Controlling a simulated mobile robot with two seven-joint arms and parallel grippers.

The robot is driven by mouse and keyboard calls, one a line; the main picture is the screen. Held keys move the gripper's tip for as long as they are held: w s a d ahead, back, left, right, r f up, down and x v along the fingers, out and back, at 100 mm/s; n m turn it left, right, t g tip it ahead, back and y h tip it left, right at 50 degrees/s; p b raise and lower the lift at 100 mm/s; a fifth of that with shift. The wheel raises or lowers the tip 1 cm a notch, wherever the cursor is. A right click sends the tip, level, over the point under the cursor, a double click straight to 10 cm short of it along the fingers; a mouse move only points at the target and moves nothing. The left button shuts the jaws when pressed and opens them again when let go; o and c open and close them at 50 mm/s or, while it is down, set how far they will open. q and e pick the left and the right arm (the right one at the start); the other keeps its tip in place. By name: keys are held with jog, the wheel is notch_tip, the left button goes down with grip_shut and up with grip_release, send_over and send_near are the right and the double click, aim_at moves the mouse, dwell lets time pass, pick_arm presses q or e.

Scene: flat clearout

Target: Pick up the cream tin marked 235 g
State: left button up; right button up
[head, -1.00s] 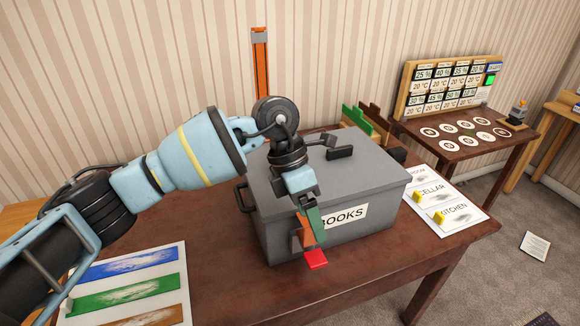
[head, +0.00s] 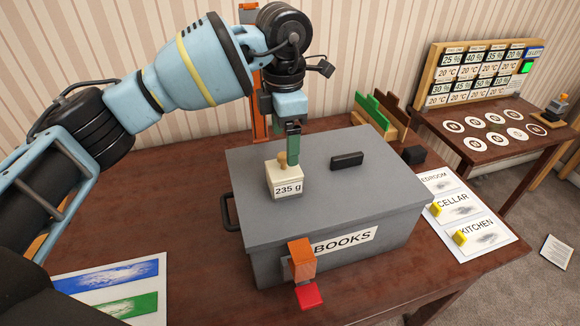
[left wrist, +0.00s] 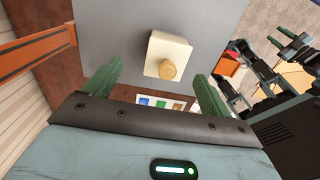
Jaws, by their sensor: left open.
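The cream tin (head: 285,182) marked 235 g stands upright on the lid of the grey box (head: 255,225) labelled BOOKS. It has a tan knob on top. In the left wrist view the tin (left wrist: 157,45) shows beyond the fingertips, between the two green fingers. My left gripper (head: 293,150) points down just above and behind the tin; it is open and empty. Whether a finger touches the tin cannot be told. Small green finger-like parts at the right of the left wrist view look like my right gripper (left wrist: 288,38), too small to read.
A black handle (head: 347,161) stands on the lid right of the tin. An orange and red latch (head: 302,262) hangs at the box front. A card with CELLAR and KITCHEN (head: 462,222) lies right of the box.

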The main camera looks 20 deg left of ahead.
aim_at(284, 168)
pick_arm(q)
jog(key=shift+s+r, duration=0.1)
jog(key=shift+s, duration=0.1)
jog(key=shift+s+f, duration=0.2)
jog(key=shift+f, duration=0.25)
jog(key=shift+s+f, duration=0.2)
jog(key=shift+f, duration=0.25)
jog(key=shift+w+f, duration=0.15)
jog(key=shift+f, duration=0.4)
jog(key=f, duration=0.4)
jog(key=shift+s+f+p, duration=0.2)
jog(key=shift+f+p, duration=0.2)
pick_arm(e)
jog(key=shift+s+d+r, duration=0.1)
jog(key=shift+s+r, duration=0.25)
jog(key=shift+r, duration=0.1)
pick_arm(q)
jog(key=shift+c, duration=0.2)
jog(key=c, duration=1.2)
pick_arm(e)
jog(key=shift+f, duration=0.1)
